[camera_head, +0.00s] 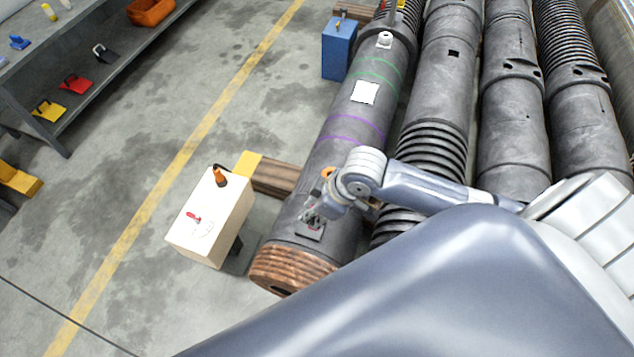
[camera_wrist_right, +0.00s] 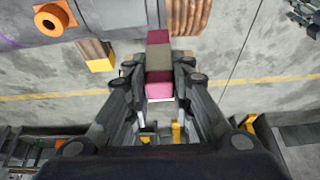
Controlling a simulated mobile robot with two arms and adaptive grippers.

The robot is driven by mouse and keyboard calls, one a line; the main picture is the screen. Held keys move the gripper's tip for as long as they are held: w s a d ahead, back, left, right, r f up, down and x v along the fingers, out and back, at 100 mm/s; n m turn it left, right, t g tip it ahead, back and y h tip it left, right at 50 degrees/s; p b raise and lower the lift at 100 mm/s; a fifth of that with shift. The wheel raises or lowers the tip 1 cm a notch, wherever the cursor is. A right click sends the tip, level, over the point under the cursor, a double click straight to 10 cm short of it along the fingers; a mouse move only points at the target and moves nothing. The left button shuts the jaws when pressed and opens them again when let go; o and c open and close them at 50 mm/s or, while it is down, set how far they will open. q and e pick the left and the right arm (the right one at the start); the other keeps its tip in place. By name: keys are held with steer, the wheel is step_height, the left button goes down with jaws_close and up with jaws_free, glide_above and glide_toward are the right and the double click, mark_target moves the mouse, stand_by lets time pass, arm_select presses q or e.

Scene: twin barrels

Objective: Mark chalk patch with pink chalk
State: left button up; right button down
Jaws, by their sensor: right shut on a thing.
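My right gripper (camera_head: 314,212) is over the near end of the leftmost barrel (camera_head: 322,160). In the right wrist view its fingers (camera_wrist_right: 160,78) are shut on a pink chalk stick (camera_wrist_right: 159,90) with an olive band in the middle. The chalk cannot be made out clearly in the head view. A white square patch (camera_head: 364,92) lies on the upper side of the same barrel, between green and purple rings. The gripper is well apart from this patch, farther down the barrel. The patch is not visible in the right wrist view. My left gripper is not in view.
A cream box (camera_head: 212,222) with an orange-brown bottle (camera_head: 220,177) and a red item stands left of the barrel. A blue box (camera_head: 338,48) stands farther back. More barrels (camera_head: 440,70) lie to the right. Open floor with a yellow line (camera_head: 180,160) is left.

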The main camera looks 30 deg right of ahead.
arm_select(q)
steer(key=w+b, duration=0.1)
steer(key=b, duration=0.1)
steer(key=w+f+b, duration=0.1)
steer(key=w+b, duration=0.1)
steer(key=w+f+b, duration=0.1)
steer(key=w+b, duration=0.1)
steer(key=b, duration=0.1)
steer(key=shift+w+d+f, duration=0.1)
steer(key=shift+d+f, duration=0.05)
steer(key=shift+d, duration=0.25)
arm_select(e)
steer(key=w+d+f+n+g, duration=0.1)
steer(key=w+d+f+n, duration=0.1)
steer(key=w+f+n, duration=0.1)
steer(key=w+d+f+n+g+y, duration=0.1)
steer(key=w+d+f+n, duration=0.2)
steer(key=w+f, duration=0.2)
steer(key=shift+w+d+n, duration=0.25)
steer(key=shift+w+n, duration=0.05)
steer(key=shift+w, duration=0.55)
